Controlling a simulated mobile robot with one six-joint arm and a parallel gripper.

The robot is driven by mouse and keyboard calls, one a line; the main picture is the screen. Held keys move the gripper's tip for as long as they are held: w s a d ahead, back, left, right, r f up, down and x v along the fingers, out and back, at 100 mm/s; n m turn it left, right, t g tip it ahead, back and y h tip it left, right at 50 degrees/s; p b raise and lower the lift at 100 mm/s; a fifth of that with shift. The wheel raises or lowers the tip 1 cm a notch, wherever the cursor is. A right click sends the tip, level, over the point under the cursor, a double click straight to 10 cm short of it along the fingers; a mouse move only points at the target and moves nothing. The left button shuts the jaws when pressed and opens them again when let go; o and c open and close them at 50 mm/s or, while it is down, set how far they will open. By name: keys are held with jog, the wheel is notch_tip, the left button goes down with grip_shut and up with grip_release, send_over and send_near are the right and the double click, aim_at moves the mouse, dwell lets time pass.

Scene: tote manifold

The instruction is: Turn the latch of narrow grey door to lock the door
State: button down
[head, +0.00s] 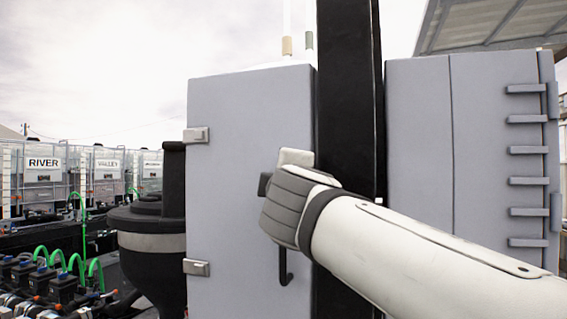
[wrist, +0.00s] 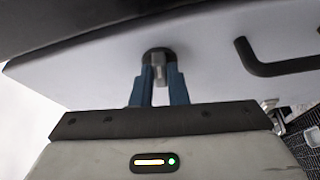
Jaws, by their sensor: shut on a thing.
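The narrow grey door (head: 235,115) is a tall flat panel in the middle of the head view, with hinges on its left edge. It looks closed in its frame. In the wrist view the door (wrist: 215,65) fills the upper part. The latch (wrist: 158,72) is a small grey piece on a dark round base on the door. My gripper (wrist: 160,90) has its two blue fingers on either side of the latch, shut on it. In the head view my arm's wrist hides the latch and fingers. A black handle (wrist: 280,66) sits to the right of the latch in the wrist view.
A black post (head: 348,90) stands right of the door. A black round vessel (head: 150,230) stands close on the left. White totes (head: 45,170) and green hoses (head: 80,215) lie farther left.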

jog(key=shift+r+n+g+p, duration=0.2)
jog(key=shift+n+g+p, duration=0.2)
jog(key=shift+n+p, duration=0.6)
jog(key=shift+f, duration=0.1)
jog(key=c, duration=1.4)
grip_release()
jog(key=shift+c, duration=0.2)
jog(key=s+b, duration=0.1)
jog(key=s, duration=0.6)
jog(key=shift+s+d+b, duration=0.2)
jog(key=shift+s+b, duration=0.2)
